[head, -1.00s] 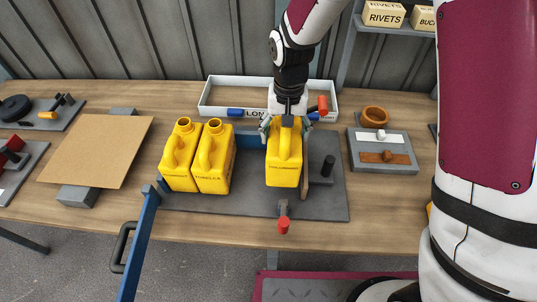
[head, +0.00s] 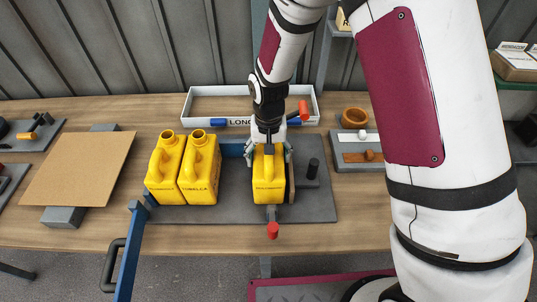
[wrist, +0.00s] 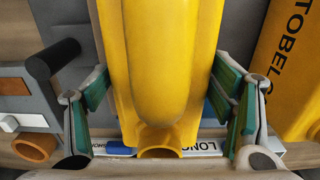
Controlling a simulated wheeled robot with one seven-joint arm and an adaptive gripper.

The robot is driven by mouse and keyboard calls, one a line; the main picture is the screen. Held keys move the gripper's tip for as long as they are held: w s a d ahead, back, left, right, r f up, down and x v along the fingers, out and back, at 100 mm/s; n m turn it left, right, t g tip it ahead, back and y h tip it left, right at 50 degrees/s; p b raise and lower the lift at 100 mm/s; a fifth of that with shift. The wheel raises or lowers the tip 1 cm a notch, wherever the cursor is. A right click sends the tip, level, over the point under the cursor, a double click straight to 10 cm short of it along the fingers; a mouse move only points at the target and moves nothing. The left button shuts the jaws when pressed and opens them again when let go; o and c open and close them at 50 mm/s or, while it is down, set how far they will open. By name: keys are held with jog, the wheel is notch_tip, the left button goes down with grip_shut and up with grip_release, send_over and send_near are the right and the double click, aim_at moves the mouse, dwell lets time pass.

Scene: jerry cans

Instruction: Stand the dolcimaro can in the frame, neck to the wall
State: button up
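The yellow dolcimaro can (head: 268,178) stands upright in the bay of the frame, between its blue back rail (head: 232,150) and the front clamp with a red knob (head: 273,230). Its small label is hard to read. In the wrist view the can (wrist: 165,65) shows its handle from above, its neck pointing toward the wall side. My gripper (head: 268,150) is around its upper part from above. Its green-padded fingers (wrist: 165,105) are spread on both sides, with gaps visible beside the can. Whether the base sits fully down is hidden.
A wooden cheek (head: 291,182) and black post (head: 313,168) are close right. A white tray (head: 200,104) lies behind, a brown board (head: 80,170) far left.

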jog(key=shift+o, duration=1.3)
notch_tip(320, 180, up, 12)
jog(key=shift+r+b, duration=0.2)
jog(key=shift+b, duration=0.45)
jog(key=s+d+r+t, duration=0.2)
jog(key=s+d+r, duration=0.45)
jog(key=r, duration=0.25)
jog(key=s+d+r+t, duration=0.2)
jog(key=s+d+r, duration=0.3)
jog(key=d+r, duration=0.3)
jog(key=s+d+r+t, duration=0.1)
jog(key=s+d+r, duration=0.1)
jog(key=s, duration=0.5)
jog(key=shift+s+r+t, duration=0.2)
jog(key=shift+s+t, duration=0.1)
jog(key=shift+s, duration=0.05)
